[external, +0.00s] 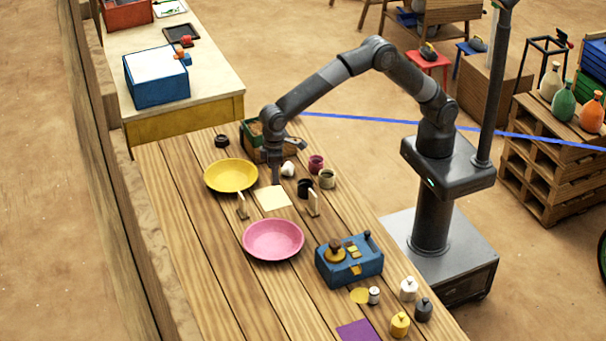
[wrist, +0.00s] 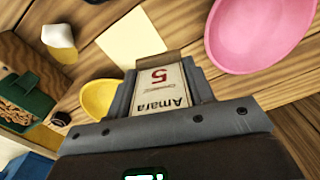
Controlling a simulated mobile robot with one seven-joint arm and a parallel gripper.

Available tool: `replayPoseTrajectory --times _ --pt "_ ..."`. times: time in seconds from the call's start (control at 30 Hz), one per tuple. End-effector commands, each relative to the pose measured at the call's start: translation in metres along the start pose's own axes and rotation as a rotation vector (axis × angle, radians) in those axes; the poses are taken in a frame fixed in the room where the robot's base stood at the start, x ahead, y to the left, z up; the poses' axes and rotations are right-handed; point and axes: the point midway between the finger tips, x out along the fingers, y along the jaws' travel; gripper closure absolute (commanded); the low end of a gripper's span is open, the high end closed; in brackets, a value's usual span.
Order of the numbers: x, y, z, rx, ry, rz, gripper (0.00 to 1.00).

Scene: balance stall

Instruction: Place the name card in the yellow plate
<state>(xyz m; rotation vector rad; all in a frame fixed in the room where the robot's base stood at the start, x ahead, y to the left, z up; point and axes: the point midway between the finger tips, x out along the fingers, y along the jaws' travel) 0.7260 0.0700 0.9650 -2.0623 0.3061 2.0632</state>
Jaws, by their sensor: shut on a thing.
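The name card (wrist: 160,90) is a small pale card reading "Amara" with a red 5, and a brown strip shows at its far edge. My gripper (wrist: 163,82) is shut on it. In the external view my gripper (external: 276,181) is low above the table, close to a cream square (external: 273,198) and to the right of the yellow plate. The card is hard to make out there. The yellow plate (external: 231,175) looks empty. In the wrist view the yellow plate (wrist: 95,98) is partly hidden behind my gripper.
A pink plate (external: 273,240) lies nearer the camera. Two small upright pieces (external: 242,207) (external: 313,203) flank the cream square. Several small pots, a white cup (external: 288,169) and a green box (external: 250,133) stand near my gripper. A blue device (external: 349,263) sits right of the pink plate.

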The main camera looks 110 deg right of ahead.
Motion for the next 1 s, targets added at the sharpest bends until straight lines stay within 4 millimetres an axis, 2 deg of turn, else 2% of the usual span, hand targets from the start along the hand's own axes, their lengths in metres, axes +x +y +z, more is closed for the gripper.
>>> replayPoseTrajectory --times 0.03,0.2,0.4,0.53,0.7,0.87,1.0 --pt "0.001 0.013 -0.019 0.046 0.002 -0.001 0.74" --pt "0.0 0.056 -0.072 0.193 0.001 0.0 0.74" --pt "0.0 0.111 -0.118 0.352 0.001 0.0 0.74" --pt "0.001 0.14 -0.136 0.428 0.0 0.0 0.74" --pt "0.0 0.16 -0.146 0.48 0.0 0.0 0.74" --pt "0.005 0.164 -0.148 0.491 -0.001 0.0 0.74" --pt "0.018 0.164 -0.147 0.491 -0.002 0.001 0.74"
